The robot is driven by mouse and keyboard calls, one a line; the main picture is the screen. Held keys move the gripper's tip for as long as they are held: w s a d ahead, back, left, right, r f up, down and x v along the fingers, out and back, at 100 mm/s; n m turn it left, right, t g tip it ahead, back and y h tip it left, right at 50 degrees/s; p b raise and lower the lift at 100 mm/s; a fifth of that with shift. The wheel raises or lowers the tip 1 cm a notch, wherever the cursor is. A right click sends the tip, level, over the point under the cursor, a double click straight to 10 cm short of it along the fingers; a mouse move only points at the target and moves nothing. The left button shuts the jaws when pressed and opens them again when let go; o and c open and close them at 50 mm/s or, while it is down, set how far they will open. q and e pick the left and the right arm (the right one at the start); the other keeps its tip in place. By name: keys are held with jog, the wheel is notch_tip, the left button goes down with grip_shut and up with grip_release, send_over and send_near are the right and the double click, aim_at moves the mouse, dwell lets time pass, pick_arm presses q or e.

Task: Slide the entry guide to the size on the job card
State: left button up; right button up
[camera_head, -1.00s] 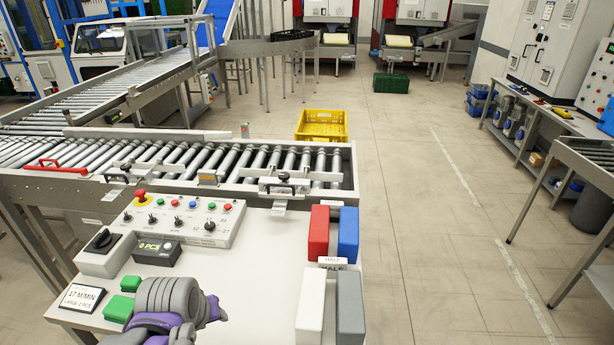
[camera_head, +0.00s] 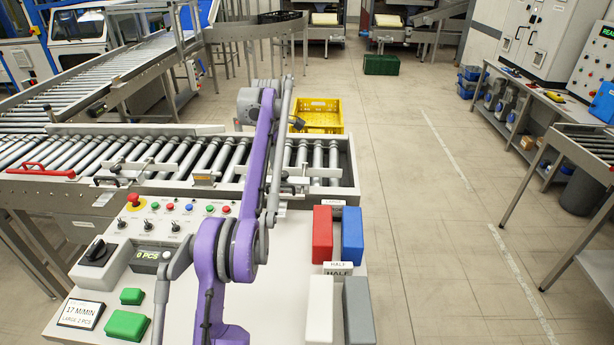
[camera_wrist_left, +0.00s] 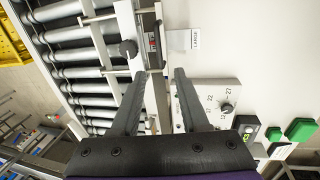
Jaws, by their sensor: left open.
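The job card (camera_head: 80,314) at the front left of the panel reads 17 M/MIN, LARGE 2 PCS. The entry guide (camera_head: 302,181) on the roller conveyor is mostly hidden behind my left arm in the head view. In the left wrist view its dark knob (camera_wrist_left: 127,48) and bracket show beyond the fingers. A label reading LARGE (camera_wrist_left: 194,39) lies on the panel side of the guide. My left gripper (camera_wrist_left: 161,73) is open and empty, its fingers pointing at the conveyor's side rail near the guide. Its fingertips are hidden in the head view. My right gripper is not in view.
The control panel has a red stop button (camera_head: 134,200), switches and a 0 PCS display (camera_head: 155,255). Red (camera_head: 322,233) and blue (camera_head: 351,233) blocks stand at its right, white and grey ones in front. A yellow crate (camera_head: 322,128) stands behind the conveyor.

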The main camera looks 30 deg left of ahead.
aim_at(279, 186)
pick_arm(q)
jog(key=f, duration=0.3)
jog(key=w+f, duration=0.1)
jog(key=f, duration=0.3)
jog(key=w+a+f, duration=0.1)
jog(key=f, duration=0.2)
jog(key=shift+f, duration=0.4)
grip_shut()
dwell(1.0)
